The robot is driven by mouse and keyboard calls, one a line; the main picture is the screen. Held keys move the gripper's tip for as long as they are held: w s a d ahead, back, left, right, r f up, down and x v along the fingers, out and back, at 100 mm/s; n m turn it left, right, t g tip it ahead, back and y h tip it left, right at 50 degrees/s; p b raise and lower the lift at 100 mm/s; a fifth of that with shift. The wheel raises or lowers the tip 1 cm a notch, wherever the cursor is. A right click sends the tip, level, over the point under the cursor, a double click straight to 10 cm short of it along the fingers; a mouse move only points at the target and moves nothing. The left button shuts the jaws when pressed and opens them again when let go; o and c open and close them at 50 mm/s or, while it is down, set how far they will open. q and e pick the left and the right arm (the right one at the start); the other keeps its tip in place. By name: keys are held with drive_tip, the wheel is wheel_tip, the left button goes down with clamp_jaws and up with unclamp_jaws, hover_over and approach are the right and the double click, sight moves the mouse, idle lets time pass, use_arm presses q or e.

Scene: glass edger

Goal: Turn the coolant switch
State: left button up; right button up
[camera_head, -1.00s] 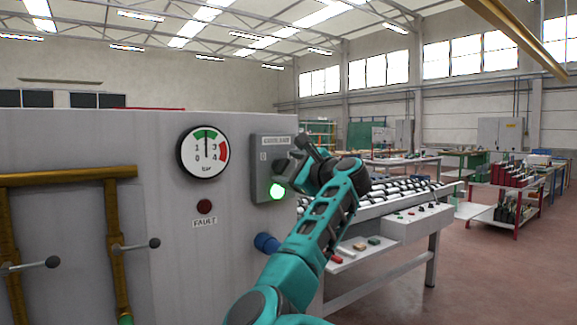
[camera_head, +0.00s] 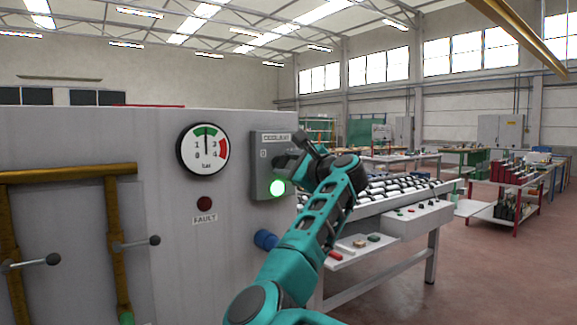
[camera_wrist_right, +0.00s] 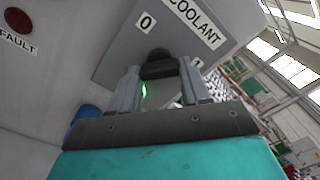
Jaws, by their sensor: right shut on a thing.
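The coolant switch box (camera_head: 260,172) is a grey box on the machine's front panel, with a COOLANT label on top and a 0 mark at its upper left. Its black switch knob (camera_wrist_right: 158,62) sits between the two fingers of my right gripper (camera_wrist_right: 159,76) in the wrist view. In the head view my right gripper (camera_head: 284,164) is at the box's face and hides most of the knob. The gripper is shut on the knob. A green lamp (camera_head: 277,188) glows low on the box. My left gripper is not in view.
A pressure gauge (camera_head: 203,149) and a dark red FAULT lamp (camera_head: 204,204) are left of the box. A blue knob (camera_head: 266,240) protrudes below it. Brass pipes (camera_head: 68,175) with lever handles are at the left. A roller table (camera_head: 400,222) stands behind my arm.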

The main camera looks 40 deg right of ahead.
drive_tip(key=shift+n, duration=0.3)
drive_tip(key=n, duration=0.2)
drive_tip(key=shift+f+n+b, duration=0.1)
drive_tip(key=shift+n+b, duration=0.2)
drive_tip(key=n, duration=0.9)
drive_tip(key=shift+n, duration=2)
drive_tip(key=o, duration=1.1)
drive_tip(key=shift+c, duration=0.2)
